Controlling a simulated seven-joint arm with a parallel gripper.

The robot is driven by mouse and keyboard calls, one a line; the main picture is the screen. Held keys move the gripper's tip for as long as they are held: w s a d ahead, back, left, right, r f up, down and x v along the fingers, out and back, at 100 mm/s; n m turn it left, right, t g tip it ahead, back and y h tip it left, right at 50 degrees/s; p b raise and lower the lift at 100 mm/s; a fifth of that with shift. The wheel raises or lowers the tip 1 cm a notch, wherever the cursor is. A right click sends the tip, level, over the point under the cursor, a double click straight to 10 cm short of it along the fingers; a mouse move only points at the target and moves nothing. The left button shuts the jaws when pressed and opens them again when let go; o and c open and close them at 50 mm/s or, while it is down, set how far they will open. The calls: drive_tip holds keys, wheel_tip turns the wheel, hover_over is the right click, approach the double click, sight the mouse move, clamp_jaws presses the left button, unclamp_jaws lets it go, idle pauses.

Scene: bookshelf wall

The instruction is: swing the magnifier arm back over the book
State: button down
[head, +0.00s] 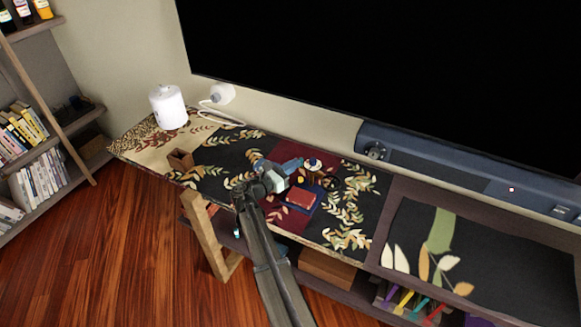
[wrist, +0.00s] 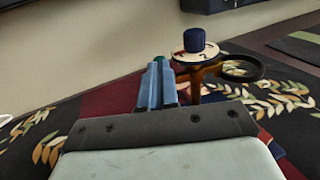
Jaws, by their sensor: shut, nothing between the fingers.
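The magnifier stand has a dark blue knob (wrist: 194,40) on a pale marked disc (wrist: 196,54) above a brown post. Its dark ring (wrist: 243,68) sticks out to the right in the wrist view. In the head view the pale disc (head: 313,164) and ring (head: 331,183) are small. My gripper (wrist: 157,83) is shut and empty, just left of the post. Contact with it cannot be told.
A patterned cloth covers the bench. A large dark screen (head: 400,70) and a blue-grey bar (head: 440,168) are behind.

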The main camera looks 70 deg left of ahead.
drive_tip(key=shift+a+m+t+h, duration=0.2)
drive_tip(key=shift+m+t+h, duration=0.15)
drive_tip(key=shift+h, duration=0.25)
drive_tip(key=shift+a, duration=0.1)
drive_tip(key=w+a+m+h, duration=0.4)
drive_tip(key=w+h, duration=0.1)
drive_tip(key=shift+w+t+h, duration=0.4)
drive_tip(key=shift+t, duration=0.05)
idle(0.8)
drive_tip(key=shift+a, duration=0.1)
idle(1.2)
